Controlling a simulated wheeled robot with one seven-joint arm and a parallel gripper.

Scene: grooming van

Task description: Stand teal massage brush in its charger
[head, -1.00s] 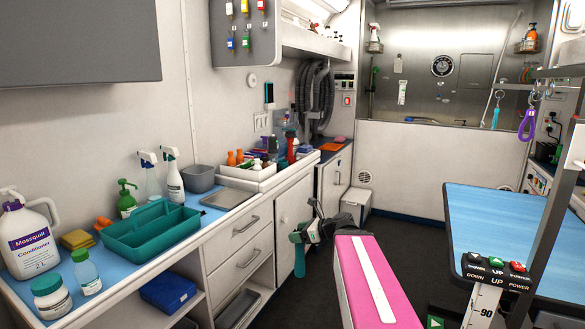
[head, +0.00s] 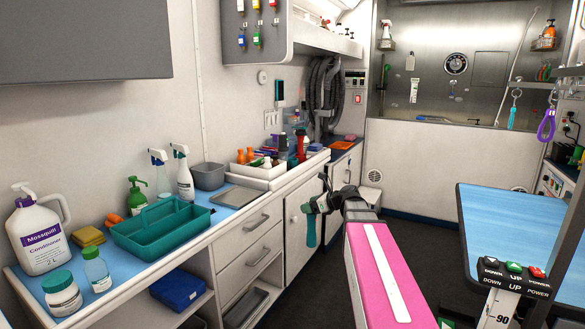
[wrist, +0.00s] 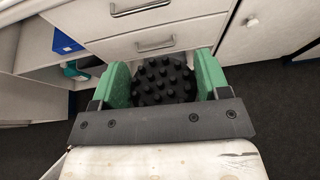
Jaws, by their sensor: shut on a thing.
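The teal massage brush (head: 311,230) hangs below my gripper (head: 318,204), in front of the white cabinet doors and below the counter top. In the wrist view my gripper (wrist: 163,68) has green fingers on both sides of the brush's round black nubbed head (wrist: 163,82), and it is shut on the brush. The brush's handle is hidden in that view. I cannot make out the charger for certain in either view.
The blue-topped counter (head: 32,281) on the left holds a teal caddy (head: 160,238), spray bottles, a conditioner jug (head: 40,232), a grey bin (head: 209,176) and a white tray (head: 262,177). A blue table (head: 515,215) stands at right.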

